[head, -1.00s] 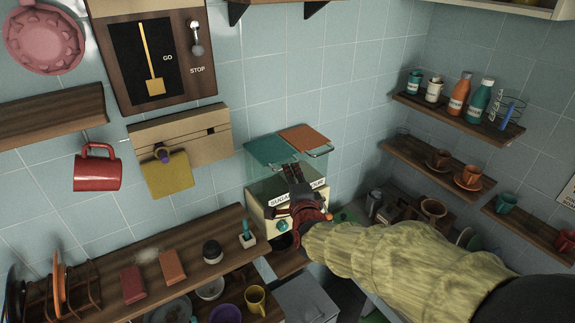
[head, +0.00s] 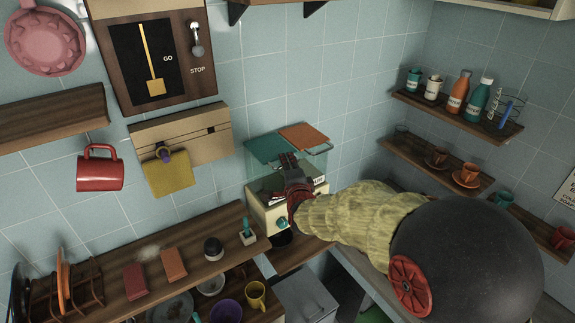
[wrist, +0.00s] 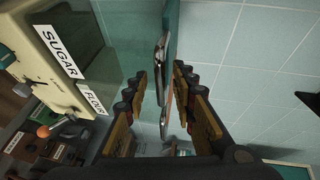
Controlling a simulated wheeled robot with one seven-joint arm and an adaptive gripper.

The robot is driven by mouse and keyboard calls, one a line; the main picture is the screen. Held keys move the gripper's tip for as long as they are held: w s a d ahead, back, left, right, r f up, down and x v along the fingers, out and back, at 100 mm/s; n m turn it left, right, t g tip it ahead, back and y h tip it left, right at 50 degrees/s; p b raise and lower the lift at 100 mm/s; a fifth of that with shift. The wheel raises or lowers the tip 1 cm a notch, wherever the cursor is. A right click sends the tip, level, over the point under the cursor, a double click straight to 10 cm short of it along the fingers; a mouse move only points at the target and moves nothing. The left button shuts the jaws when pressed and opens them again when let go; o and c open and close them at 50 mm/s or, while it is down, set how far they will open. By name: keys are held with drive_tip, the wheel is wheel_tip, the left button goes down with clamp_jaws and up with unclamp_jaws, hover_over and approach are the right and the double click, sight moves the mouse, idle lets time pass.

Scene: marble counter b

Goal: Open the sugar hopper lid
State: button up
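The dispenser (head: 262,211) is a cream box with clear hoppers on top, against the tiled wall. The teal lid (head: 266,149) lies over the left hopper and the orange lid (head: 304,137) over the right one; both look closed. In the wrist view the SUGAR label (wrist: 60,52) and FLOUR label (wrist: 92,99) show at left. A metal handle (wrist: 161,68) and a farther one (wrist: 163,123) appear between my fingers. My gripper (head: 289,160) is at the front edge of the teal lid, open, with its fingers (wrist: 160,85) apart. Contact with the handle cannot be told.
A wooden shelf (head: 190,262) with sponges and a small brush is at front left. A wooden clipboard-like box (head: 180,135) hangs on the wall left of the dispenser. Shelves with bottles and cups (head: 455,115) are at right. The wall above the lids is clear.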

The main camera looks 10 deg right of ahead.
drive_tip(key=shift+c, duration=1.2)
drive_tip(key=c, duration=0.4)
